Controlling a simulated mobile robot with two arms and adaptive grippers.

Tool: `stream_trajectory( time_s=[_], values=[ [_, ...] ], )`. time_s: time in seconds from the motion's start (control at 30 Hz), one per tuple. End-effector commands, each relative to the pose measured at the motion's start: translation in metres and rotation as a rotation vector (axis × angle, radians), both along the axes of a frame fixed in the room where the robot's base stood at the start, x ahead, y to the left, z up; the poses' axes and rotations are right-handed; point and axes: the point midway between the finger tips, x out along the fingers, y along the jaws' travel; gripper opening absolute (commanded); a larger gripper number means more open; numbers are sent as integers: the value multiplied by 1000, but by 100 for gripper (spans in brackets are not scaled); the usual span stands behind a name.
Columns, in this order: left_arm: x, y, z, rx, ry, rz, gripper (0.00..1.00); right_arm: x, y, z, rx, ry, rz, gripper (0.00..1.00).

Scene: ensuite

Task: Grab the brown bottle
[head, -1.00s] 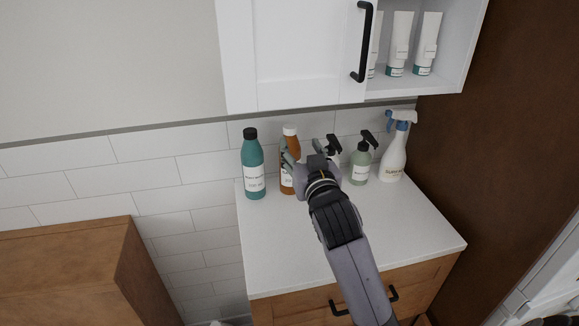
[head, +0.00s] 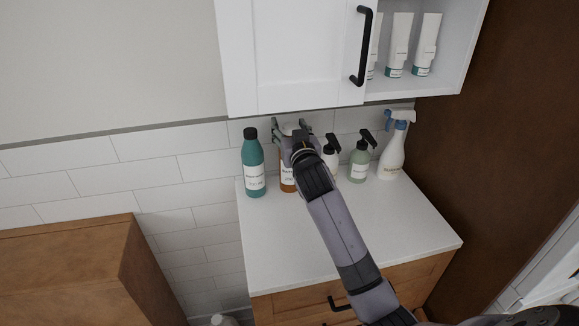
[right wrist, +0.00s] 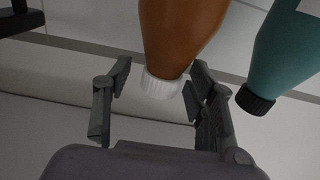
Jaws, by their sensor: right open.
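The brown bottle (head: 287,178) with a white cap and label stands upright on the white counter, partly hidden by my right arm and gripper in the head view. In the right wrist view the brown bottle (right wrist: 181,35) appears upside down, its white cap (right wrist: 162,86) between the fingers. My right gripper (head: 290,128) is open at the bottle's top; in the wrist view its fingers (right wrist: 157,92) stand on either side of the cap, with a gap on the left and the right finger close to it. My left gripper is not in view.
A teal bottle (head: 253,165) stands close to the left of the brown one. A white pump bottle (head: 330,160), a green pump bottle (head: 359,161) and a spray bottle (head: 392,150) stand to the right. A white cabinet (head: 290,55) hangs above.

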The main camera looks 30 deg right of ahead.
Motion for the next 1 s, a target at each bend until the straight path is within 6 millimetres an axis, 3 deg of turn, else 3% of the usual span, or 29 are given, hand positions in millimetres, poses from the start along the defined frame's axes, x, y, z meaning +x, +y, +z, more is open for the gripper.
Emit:
stream_trajectory(
  time_s=[0.23,1.0],
  values=[
    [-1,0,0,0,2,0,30,1,0,-1,-1,0,0,50],
    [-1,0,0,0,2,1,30,0,0,0,-2,1,-1,0]
  ],
)
